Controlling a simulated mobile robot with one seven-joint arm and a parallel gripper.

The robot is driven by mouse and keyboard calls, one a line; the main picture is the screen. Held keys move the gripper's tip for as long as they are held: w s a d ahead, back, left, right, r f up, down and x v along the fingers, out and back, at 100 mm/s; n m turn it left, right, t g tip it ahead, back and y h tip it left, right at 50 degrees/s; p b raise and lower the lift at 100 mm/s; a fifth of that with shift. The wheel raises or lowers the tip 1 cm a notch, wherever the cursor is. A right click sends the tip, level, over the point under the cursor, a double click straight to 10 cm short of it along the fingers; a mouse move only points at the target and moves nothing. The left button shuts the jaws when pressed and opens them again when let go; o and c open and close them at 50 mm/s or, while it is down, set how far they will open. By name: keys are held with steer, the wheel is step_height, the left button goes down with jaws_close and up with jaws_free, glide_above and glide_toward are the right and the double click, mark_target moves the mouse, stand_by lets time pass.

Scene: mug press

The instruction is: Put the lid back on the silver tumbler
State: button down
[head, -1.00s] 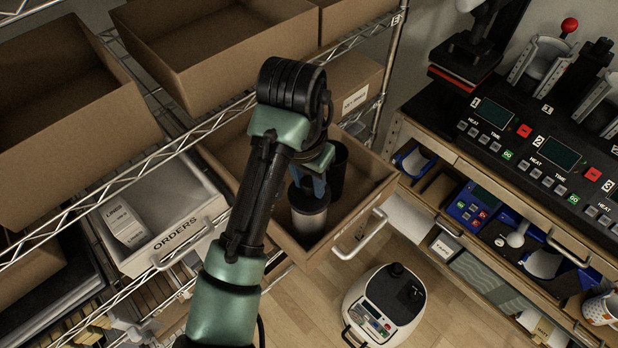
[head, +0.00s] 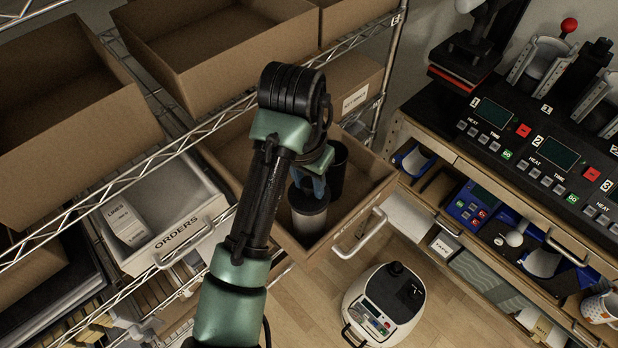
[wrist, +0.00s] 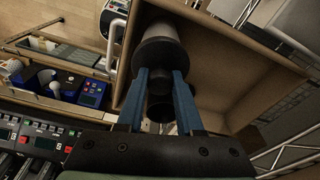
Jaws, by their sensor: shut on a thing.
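The silver tumbler (head: 309,222) stands upright in the front corner of an open cardboard-coloured drawer. My gripper (head: 314,185) is right above its top. In the wrist view, the blue fingers of my gripper (wrist: 160,76) are shut on a dark, knob-like part of the lid (wrist: 160,82). I cannot tell whether the lid is fully seated or slightly above the rim.
A black tumbler (head: 338,168) stands close behind the silver one, and also shows beneath my fingers (wrist: 160,112). The drawer's walls (head: 372,205) are near on the front and right. A white ORDERS bin (head: 178,235) is at the left. A round white machine (head: 385,305) sits on the floor.

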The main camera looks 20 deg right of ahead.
stand_by(0.3)
jaws_free()
stand_by(0.5)
steer(key=shift+r, duration=0.1)
steer(key=shift+r+p, duration=3.45)
jaws_close()
